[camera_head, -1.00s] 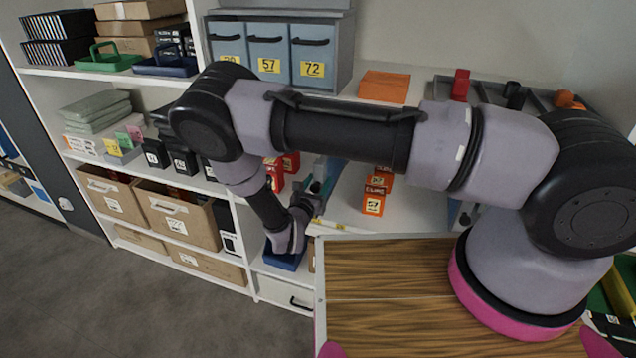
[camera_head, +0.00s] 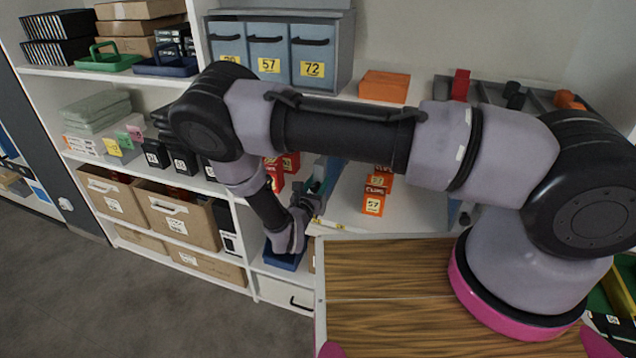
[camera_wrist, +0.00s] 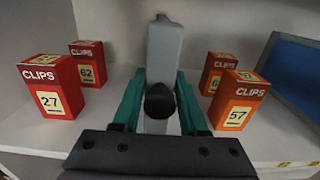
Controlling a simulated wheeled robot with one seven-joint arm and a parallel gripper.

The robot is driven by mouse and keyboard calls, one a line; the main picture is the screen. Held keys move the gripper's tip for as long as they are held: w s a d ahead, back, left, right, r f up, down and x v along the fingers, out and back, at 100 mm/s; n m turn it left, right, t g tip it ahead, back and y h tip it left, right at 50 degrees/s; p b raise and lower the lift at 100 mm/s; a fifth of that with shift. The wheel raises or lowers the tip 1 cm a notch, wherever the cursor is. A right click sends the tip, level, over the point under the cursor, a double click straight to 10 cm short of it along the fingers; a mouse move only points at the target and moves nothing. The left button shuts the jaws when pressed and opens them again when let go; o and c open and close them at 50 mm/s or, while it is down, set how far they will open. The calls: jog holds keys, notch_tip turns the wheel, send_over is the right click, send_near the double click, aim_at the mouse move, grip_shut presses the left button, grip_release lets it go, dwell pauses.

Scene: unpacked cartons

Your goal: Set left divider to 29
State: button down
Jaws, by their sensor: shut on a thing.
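A grey upright divider (camera_wrist: 164,48) stands on the shelf in the middle of the wrist view, with a black round knob (camera_wrist: 159,101) at its front. My gripper (camera_wrist: 160,84) has teal fingers on both sides of the knob and is shut on it. To its left are red clip boxes marked 27 (camera_wrist: 52,90) and 62 (camera_wrist: 88,65). To its right are orange clip boxes, the front one marked 57 (camera_wrist: 240,101). In the head view, my gripper (camera_head: 320,192) is at the middle shelf, and my arm hides most of the divider.
A blue panel (camera_wrist: 291,70) stands right of the orange boxes. A pale strip with yellow marks (camera_head: 328,224) runs along the shelf's front edge; its numbers are unreadable. Blue bins (camera_head: 268,55) stand on the shelf above. A wooden top (camera_head: 385,300) lies in front.

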dwell(0.6)
jog(key=s+d, duration=0.3)
jog(key=d, duration=0.5)
jog(key=c, duration=0.6)
grip_release()
jog(key=shift+a, duration=0.1)
